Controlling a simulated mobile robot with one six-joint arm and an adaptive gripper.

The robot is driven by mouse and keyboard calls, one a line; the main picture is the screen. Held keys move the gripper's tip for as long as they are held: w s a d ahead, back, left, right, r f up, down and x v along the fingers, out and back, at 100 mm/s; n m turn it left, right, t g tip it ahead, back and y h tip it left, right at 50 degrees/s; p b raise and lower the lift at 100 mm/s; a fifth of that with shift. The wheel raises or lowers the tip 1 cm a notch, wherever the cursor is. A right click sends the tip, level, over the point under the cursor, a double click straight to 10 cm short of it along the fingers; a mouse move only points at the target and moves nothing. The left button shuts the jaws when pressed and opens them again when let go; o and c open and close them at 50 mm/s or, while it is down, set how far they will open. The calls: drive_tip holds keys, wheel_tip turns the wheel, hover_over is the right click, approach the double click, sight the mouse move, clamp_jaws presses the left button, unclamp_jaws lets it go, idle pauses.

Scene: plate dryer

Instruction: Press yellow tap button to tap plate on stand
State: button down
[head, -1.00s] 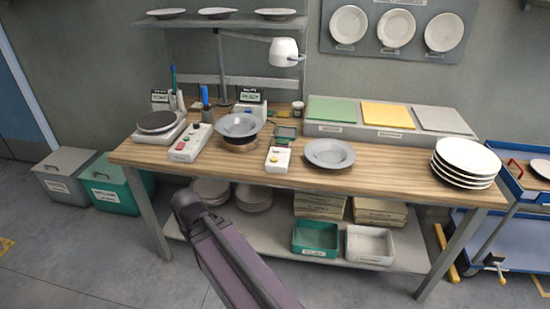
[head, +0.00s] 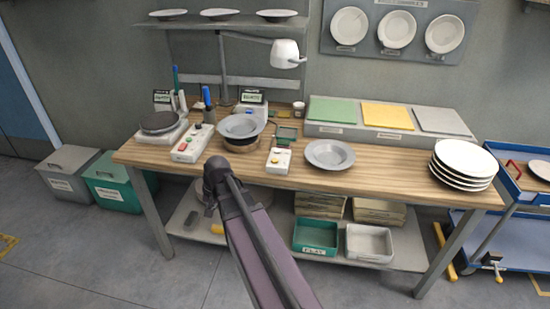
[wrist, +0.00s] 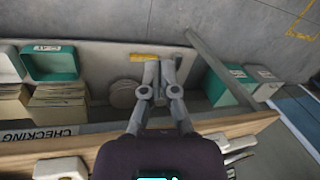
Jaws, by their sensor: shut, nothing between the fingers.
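The yellow tap button (head: 276,160) sits on a small white box (head: 279,167) near the table's front edge. In the head view my arm hides most of the gripper, in front of the table and below the stand.
A second grey plate (head: 330,154) lies right of the button box. A white box with red and green buttons (head: 192,143) stands left of the stand. White plates (head: 464,163) are stacked at the right. The lamp (head: 286,53) overhangs the back.

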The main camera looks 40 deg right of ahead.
drive_tip(key=w+d+r+m+t+y+p, duration=0.1)
drive_tip(key=w+d+r+m+t+p, duration=0.2)
drive_tip(key=d, duration=0.6)
drive_tip(key=w+d+r+m+p, duration=0.1)
drive_tip(key=w+d+r+m, duration=0.2)
drive_tip(key=w+d+m, duration=0.45)
wheel_tip(320, 180, up, 6)
drive_tip(key=m+t+p, duration=0.2)
drive_tip(key=m+t, duration=0.2)
drive_tip(key=m, duration=0.1)
hover_over(272, 159)
drive_tip(key=s, duration=0.2)
drive_tip(key=shift+w+d+f, duration=0.2)
drive_tip(key=shift+d+f, duration=0.05)
drive_tip(key=shift+d, duration=0.2)
drive_tip(key=shift+f, duration=0.15)
wheel_tip(272, 159, down, 8)
drive_tip(key=b, duration=0.8)
drive_tip(key=shift+f+b, duration=0.25)
drive_tip(key=shift+b, duration=0.15)
drive_tip(key=shift+f+b, duration=0.85)
drive_tip(key=shift+b, duration=0.05)
drive_tip(key=shift+r, duration=0.1)
drive_tip(key=shift+r+p, duration=0.8)
drive_tip(key=shift+p, duration=0.15)
